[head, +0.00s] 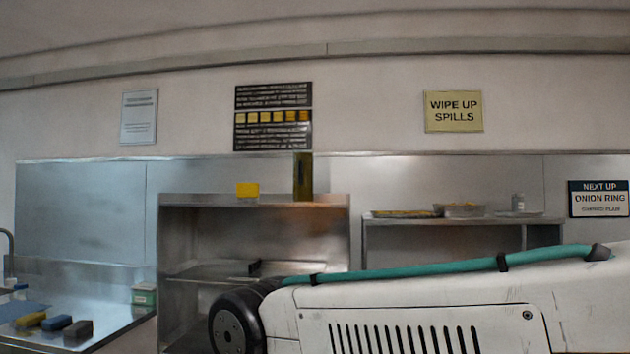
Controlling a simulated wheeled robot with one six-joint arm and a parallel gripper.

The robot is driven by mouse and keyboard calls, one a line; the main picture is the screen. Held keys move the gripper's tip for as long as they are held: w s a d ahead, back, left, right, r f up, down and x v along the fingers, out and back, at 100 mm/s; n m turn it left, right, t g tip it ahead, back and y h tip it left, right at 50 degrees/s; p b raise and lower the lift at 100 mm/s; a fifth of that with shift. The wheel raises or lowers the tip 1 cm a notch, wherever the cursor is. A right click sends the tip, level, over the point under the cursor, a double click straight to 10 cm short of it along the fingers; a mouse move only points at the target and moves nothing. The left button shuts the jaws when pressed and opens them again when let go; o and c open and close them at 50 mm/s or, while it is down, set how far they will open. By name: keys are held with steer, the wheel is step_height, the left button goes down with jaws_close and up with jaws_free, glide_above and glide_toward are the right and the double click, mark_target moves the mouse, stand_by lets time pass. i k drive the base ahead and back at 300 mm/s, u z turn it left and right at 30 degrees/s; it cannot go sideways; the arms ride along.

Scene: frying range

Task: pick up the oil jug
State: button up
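A tall, narrow, dark olive container (303,176) stands upright on top of the steel cabinet (330,200), near its right half. It has no handle that I can make out, so I cannot tell if it is the oil jug. No other jug shows clearly. My gripper is outside the head view. Only a large white link of my arm with a teal hose fills the lower right, and it hides the lower part of the cabinet and of the right shelf.
A small yellow block (247,190) sits left of the container. The right steel shelf (380,222) holds trays, a metal pan (460,210) and a small bottle (518,202). At left, a steel counter (110,310) carries several sponge-like blocks and a green box (144,294).

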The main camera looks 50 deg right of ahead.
mark_target(303, 158)
steer(key=z, duration=0.6)
steer(key=i, duration=0.7)
steer(key=z, duration=0.7)
